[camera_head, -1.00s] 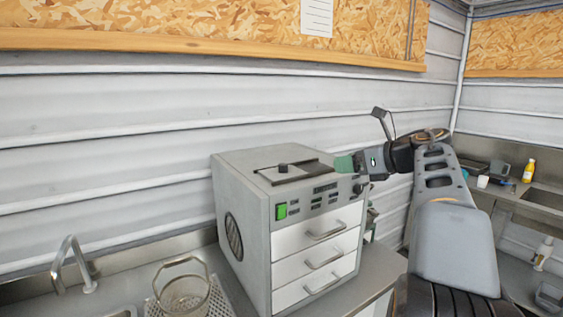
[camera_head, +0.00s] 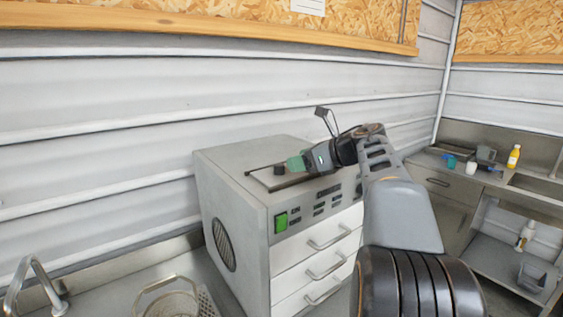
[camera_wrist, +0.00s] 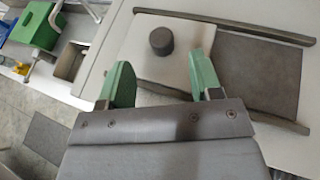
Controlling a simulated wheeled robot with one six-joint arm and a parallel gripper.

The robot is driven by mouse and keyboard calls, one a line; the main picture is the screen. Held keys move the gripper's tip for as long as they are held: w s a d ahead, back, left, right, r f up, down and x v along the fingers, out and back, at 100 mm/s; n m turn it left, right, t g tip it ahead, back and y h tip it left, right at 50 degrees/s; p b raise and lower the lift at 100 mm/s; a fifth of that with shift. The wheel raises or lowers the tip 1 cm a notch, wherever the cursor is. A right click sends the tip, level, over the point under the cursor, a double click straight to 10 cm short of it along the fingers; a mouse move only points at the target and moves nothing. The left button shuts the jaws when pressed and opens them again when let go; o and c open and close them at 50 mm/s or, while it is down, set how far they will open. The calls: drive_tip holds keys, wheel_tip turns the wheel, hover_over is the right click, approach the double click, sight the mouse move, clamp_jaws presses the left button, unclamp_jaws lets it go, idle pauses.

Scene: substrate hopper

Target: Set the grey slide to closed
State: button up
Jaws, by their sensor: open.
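The slide's round dark knob (camera_head: 279,169) stands on top of the grey cabinet (camera_head: 232,167). In the wrist view, the knob (camera_wrist: 161,41) sits on a pale panel (camera_wrist: 188,32) between two grey rails, with a dark grey flat area (camera_wrist: 262,75) to its right. I cannot tell whether that dark area is part of the slide or a recess. My gripper (camera_head: 295,163) has green fingers and is just right of the knob in the head view. In the wrist view, my gripper (camera_wrist: 163,78) is open and empty, with the knob just ahead of the gap between its fingertips.
The cabinet front has a green switch (camera_head: 281,221) and several white drawers (camera_head: 325,238). A wire basket (camera_head: 170,300) stands at the front left. The corrugated wall (camera_head: 110,150) is behind. A counter with a yellow bottle (camera_head: 514,156) is at the far right.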

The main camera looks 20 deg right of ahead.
sight(280, 164)
drive_tip(key=p+x, duration=0.1)
drive_tip(key=x, duration=0.5)
drive_tip(key=shift+w+a+f, duration=0.1)
drive_tip(key=shift+w+a, duration=0.05)
drive_tip(key=shift+w, duration=0.05)
drive_tip(key=shift+c, duration=0.3)
clamp_jaws()
